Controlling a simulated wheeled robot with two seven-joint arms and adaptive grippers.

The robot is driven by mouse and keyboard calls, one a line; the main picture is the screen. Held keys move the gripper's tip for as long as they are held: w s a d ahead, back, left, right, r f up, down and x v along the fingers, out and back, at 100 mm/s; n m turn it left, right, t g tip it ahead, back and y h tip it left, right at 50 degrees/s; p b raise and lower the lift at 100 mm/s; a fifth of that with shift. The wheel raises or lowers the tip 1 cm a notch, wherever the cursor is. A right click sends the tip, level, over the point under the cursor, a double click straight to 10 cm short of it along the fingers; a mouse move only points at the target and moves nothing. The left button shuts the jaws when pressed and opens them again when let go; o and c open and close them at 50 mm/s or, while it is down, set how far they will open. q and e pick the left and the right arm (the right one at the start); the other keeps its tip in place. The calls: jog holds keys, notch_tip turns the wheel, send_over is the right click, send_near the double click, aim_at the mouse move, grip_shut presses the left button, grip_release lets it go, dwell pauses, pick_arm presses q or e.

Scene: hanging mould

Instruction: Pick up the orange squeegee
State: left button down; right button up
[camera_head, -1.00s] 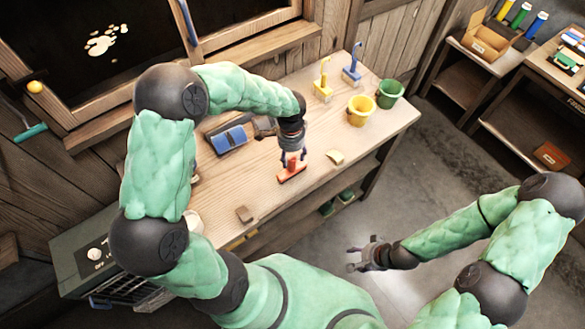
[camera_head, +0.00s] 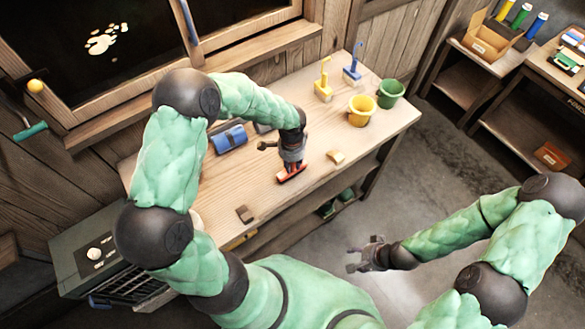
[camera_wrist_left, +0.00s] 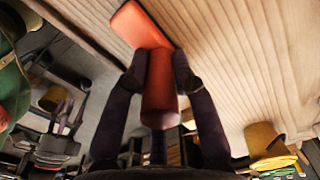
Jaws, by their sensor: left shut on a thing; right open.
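The orange squeegee (camera_head: 292,174) is at the front part of the wooden table, below my left gripper (camera_head: 291,165). In the left wrist view the squeegee (camera_wrist_left: 140,26) shows its wide orange head against the pale planks and its handle between the two dark fingers. My left gripper (camera_wrist_left: 160,75) is shut on that handle. I cannot tell whether the head touches the tabletop. My right gripper (camera_head: 360,257) is open and empty, over the floor to the right of the table.
The wooden table (camera_head: 235,185) also bears a yellow bucket (camera_head: 361,110), a green bucket (camera_head: 390,94), a yellow brush (camera_head: 323,82), a blue brush (camera_head: 353,66), a blue item (camera_head: 229,138) and small blocks (camera_head: 245,214). A window frame (camera_head: 240,45) stands behind. Shelves are at right.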

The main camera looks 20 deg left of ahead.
dwell(0.3)
pick_arm(q)
jog(key=shift+r, duration=0.6)
notch_tip(320, 180, up, 2)
jog(key=shift+r, duration=0.15)
jog(key=s+d+r, duration=0.9)
jog(key=d, duration=0.1)
jog(key=shift+s+r+p, duration=0.25)
jog(key=shift+s+p, duration=0.05)
jog(key=shift+s, duration=0.05)
jog(key=shift+d, duration=0.1)
